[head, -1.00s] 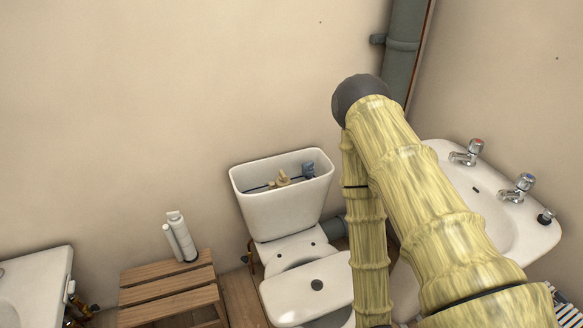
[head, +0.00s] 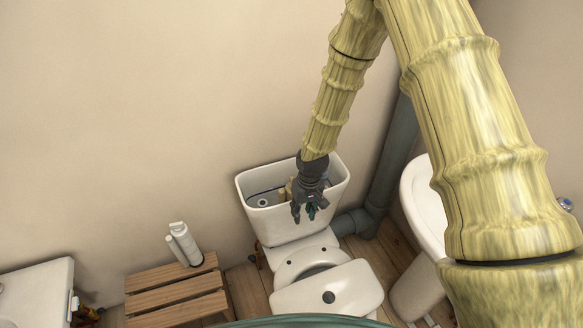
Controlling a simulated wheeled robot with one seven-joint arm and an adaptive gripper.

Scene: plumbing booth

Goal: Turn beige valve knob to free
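The open toilet cistern (head: 283,228) stands against the wall, with its fittings showing inside. A beige fitting (head: 290,189) in it, which looks like the beige valve knob, is partly hidden behind my gripper. My dark gripper (head: 309,212) hangs over the front right part of the cistern, just right of the beige fitting. Its fingers look spread apart, with nothing clearly held. I cannot tell whether it touches the cistern's rim or the fitting.
The toilet lid (head: 340,290) and seat lie below the cistern. A grey pipe (head: 388,160) and a white basin (head: 425,210) are to the right. Wall space left of the cistern is clear.

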